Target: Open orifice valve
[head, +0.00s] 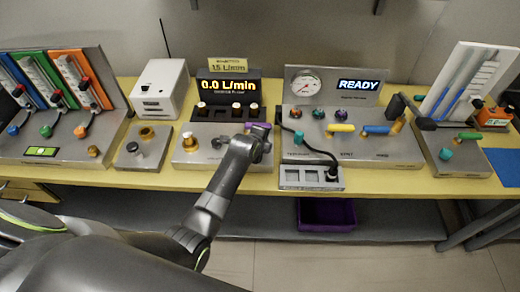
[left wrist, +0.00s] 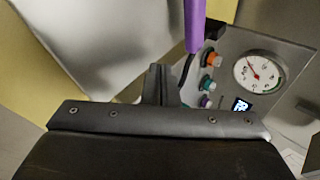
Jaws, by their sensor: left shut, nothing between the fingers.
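My left gripper (head: 260,146) reaches over the middle of the bench, at the panel below the 0.0 L/min display. In the left wrist view its fingers (left wrist: 158,84) are shut and empty. A purple handle (head: 259,126) shows just past the gripper in the head view, partly hidden by it. In the left wrist view a long purple bar (left wrist: 195,24) stands beside and above the fingertips; whether they touch I cannot tell. No readable label marks the orifice valve. My right gripper is not in view.
The display (head: 229,88) reads 0.0 L/min. To its right stand a pressure gauge (head: 306,83), a READY screen (head: 359,86), and yellow (head: 341,128) and blue (head: 376,130) handles. Brass and steel knobs lie left of my arm. A purple bin (head: 326,222) sits below the bench.

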